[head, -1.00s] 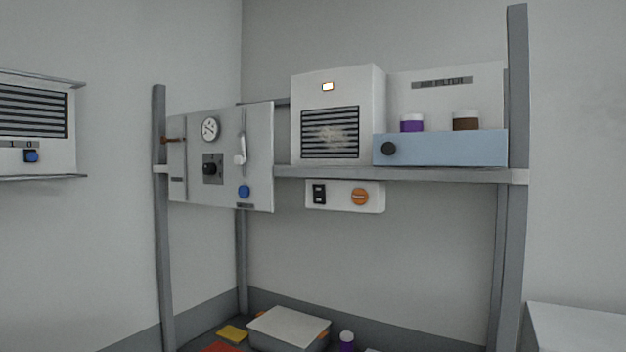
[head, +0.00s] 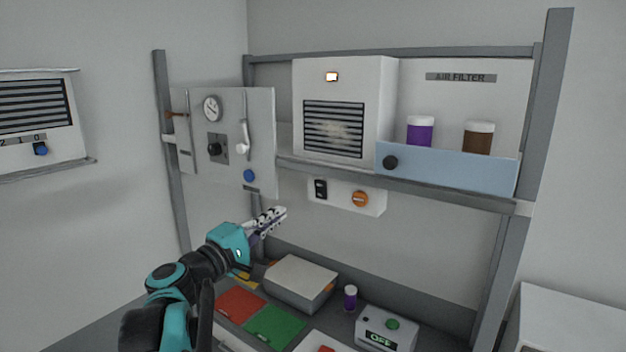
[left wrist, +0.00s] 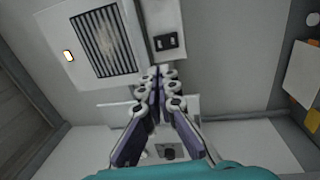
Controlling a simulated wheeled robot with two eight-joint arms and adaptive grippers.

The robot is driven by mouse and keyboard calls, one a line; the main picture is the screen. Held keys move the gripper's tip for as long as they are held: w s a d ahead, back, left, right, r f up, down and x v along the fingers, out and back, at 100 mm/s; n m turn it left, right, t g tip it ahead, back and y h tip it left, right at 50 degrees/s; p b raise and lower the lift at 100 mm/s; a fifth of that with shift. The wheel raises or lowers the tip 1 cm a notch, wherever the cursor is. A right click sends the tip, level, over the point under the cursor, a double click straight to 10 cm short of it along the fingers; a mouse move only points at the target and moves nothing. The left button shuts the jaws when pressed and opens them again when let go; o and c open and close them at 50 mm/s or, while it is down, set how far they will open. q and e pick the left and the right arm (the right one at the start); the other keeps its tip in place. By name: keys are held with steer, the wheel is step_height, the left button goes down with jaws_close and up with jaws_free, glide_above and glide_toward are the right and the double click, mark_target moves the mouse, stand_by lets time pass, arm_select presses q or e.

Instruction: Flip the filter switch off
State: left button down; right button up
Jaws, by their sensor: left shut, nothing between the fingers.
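The air filter box (head: 345,110) is white with a dark slatted grille and a small lit indicator (head: 332,77). Below it, under the shelf, a white control panel (head: 340,199) carries a black rocker switch (head: 320,189) and an orange knob (head: 360,199). In the left wrist view the switch (left wrist: 166,41) shows just beyond the fingertips. My left gripper (head: 277,214) is below and left of the switch in the head view, apart from it. Its fingers (left wrist: 157,75) are shut and empty. I cannot tell the rocker's position. My right gripper is not in view.
A grey panel (head: 228,115) with gauge, black knob and lever hangs left of the filter. A blue-fronted shelf (head: 450,170) holds two jars. On the bench below are a lidded box (head: 298,280), red and green mats, a purple jar (head: 350,298) and a device reading OFF (head: 385,328).

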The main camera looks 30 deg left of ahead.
mark_target(319, 184)
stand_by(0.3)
arm_select(q)
steer(key=w, duration=0.4)
steer(key=w+r+p, duration=0.1)
steer(key=w, duration=0.4)
steer(key=w+d, duration=0.1)
steer(key=w, duration=0.4)
steer(key=shift+r+p, duration=0.3)
steer(key=shift+s+d, duration=0.1)
steer(key=shift+w+r, duration=0.3)
steer(key=shift+w, duration=0.1)
steer(key=shift+f, duration=0.1)
steer(key=shift+s, duration=0.15)
